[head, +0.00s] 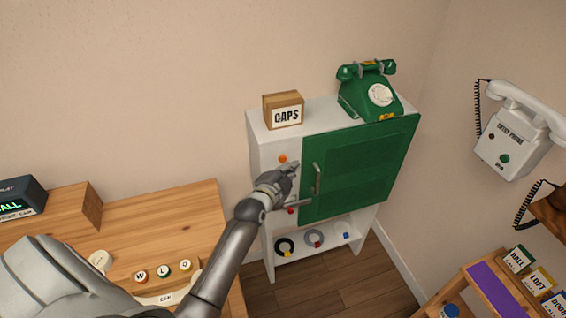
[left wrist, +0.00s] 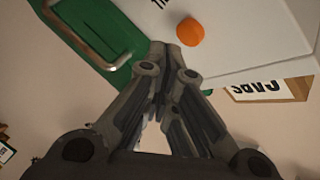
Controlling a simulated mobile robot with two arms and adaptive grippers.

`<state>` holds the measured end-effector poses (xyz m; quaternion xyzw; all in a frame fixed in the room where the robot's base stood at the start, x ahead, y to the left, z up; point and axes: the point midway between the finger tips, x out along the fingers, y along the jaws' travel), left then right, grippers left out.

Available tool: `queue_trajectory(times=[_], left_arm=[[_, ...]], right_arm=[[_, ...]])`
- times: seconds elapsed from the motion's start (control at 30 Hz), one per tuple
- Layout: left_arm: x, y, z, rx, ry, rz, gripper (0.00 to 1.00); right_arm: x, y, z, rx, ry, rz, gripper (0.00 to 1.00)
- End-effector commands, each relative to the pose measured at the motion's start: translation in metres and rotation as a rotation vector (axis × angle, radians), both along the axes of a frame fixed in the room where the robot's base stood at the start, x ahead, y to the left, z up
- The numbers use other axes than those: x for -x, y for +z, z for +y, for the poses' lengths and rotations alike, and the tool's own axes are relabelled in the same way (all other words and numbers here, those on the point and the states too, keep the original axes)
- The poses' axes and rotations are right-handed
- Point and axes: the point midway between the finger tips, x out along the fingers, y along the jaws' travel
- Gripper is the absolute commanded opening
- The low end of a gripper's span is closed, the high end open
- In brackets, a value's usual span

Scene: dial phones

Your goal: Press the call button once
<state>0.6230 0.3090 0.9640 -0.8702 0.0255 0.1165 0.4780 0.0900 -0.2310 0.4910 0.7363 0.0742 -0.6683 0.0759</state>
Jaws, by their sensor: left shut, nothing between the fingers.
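A round orange button (head: 282,159) sits on the white front of a cabinet, left of its green door. It also shows in the left wrist view (left wrist: 190,32), just beyond my fingertips. My left gripper (head: 292,168) is shut and empty, in front of the cabinet between the orange button and the door handle. In the left wrist view its fingertips (left wrist: 176,56) are close to the orange button; I cannot tell whether they touch anything. A label beside the button is mostly cut off. No button clearly marked as call can be read here. My right gripper is not in view.
The green door (head: 365,165) has a metal handle (head: 317,180) close to my gripper. A CAPS box (head: 284,110) and green dial phone (head: 371,92) stand on top. A white entry phone (head: 516,135) with a green button hangs at right. A wooden desk (head: 165,215) is at left.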

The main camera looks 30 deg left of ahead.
Motion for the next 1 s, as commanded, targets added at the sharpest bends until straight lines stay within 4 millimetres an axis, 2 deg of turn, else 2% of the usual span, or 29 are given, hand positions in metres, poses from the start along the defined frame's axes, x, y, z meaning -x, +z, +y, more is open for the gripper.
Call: queue_trajectory(times=[1.0], left_arm=[[-0.0017,0.0,0.0018,0.0,0.0,0.0,0.0]], right_arm=[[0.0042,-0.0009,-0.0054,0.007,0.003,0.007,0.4]])
